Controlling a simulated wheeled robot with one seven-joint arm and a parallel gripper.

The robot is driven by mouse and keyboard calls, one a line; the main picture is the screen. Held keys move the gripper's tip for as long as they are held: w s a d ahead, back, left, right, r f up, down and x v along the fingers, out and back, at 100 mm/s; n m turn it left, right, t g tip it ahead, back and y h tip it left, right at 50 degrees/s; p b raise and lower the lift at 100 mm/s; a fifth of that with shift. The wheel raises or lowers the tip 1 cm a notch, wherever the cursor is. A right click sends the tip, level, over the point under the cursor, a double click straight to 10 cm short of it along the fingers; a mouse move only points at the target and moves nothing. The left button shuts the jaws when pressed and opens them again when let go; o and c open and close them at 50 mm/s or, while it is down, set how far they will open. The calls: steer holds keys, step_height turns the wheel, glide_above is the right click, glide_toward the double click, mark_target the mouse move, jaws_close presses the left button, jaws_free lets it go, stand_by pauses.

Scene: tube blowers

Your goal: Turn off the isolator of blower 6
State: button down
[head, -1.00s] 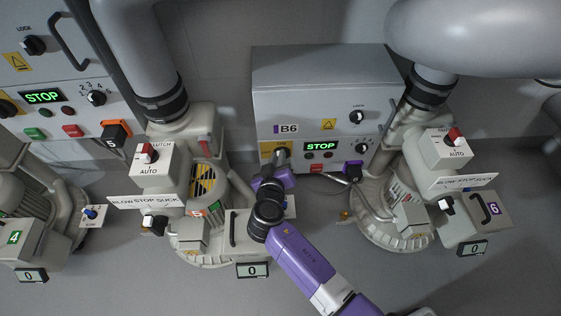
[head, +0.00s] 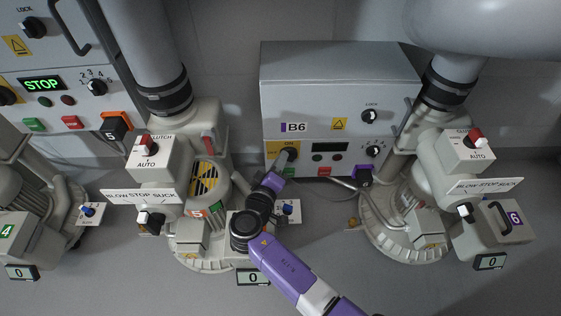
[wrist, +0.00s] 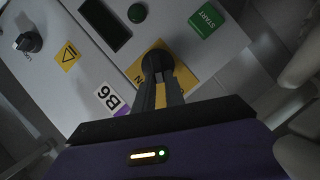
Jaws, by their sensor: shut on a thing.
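The blower 6 control box, labelled B6 (head: 297,127), stands in the middle of the head view. Its isolator is a dark round knob on a yellow plate (head: 272,148) at the box's lower left. In the wrist view the knob (wrist: 156,60) sits between the fingertips of my gripper (wrist: 160,88), which is shut on it. In the head view my gripper (head: 286,160) reaches the plate from below and hides most of the knob. The box's small display (head: 326,147) is dark. An "ON" mark shows by the knob; its exact angle is hard to tell.
A green START button (wrist: 207,20) is close beside the isolator. A lock knob (head: 370,116) is at the box's upper right. Blower 5 (head: 205,185) stands left of my arm, blower 6 (head: 420,190) right. Blower 5's box display (head: 42,84) reads STOP.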

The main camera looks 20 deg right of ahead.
stand_by(0.3)
steer(key=c, duration=1.4)
jaws_free()
step_height(320, 180, up, 20)
steer(key=p, duration=0.9)
